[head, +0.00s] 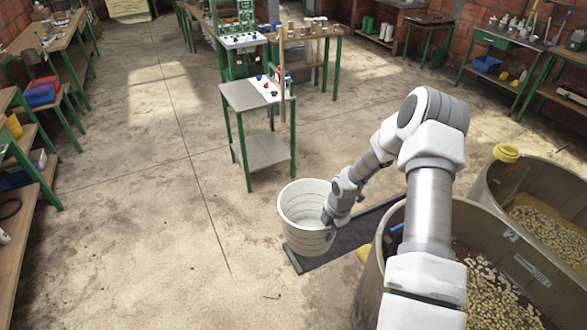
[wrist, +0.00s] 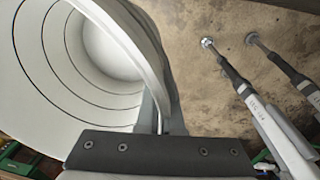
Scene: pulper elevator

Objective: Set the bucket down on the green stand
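The white bucket (head: 297,218) is upright beside the large drum in the head view; its ringed, empty-looking inside (wrist: 65,65) fills the left of the wrist view. My gripper (head: 328,220) is at the bucket's right rim and appears shut on its wall. The fingertips are mostly hidden by the bucket and the dark gripper plate in the wrist view. The green stand (head: 250,97), a small table with green legs, a grey top and a lower shelf, stands behind the bucket, apart from it. I cannot tell whether the bucket touches the floor.
A dark mat (head: 345,240) lies under the bucket area. A drum (head: 512,262) of pale pieces stands at right. Small red and black knobs (head: 268,86) occupy the stand's right side; its left top is bare. Open floor (head: 180,215) lies left. Two rods (wrist: 270,120) show at right.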

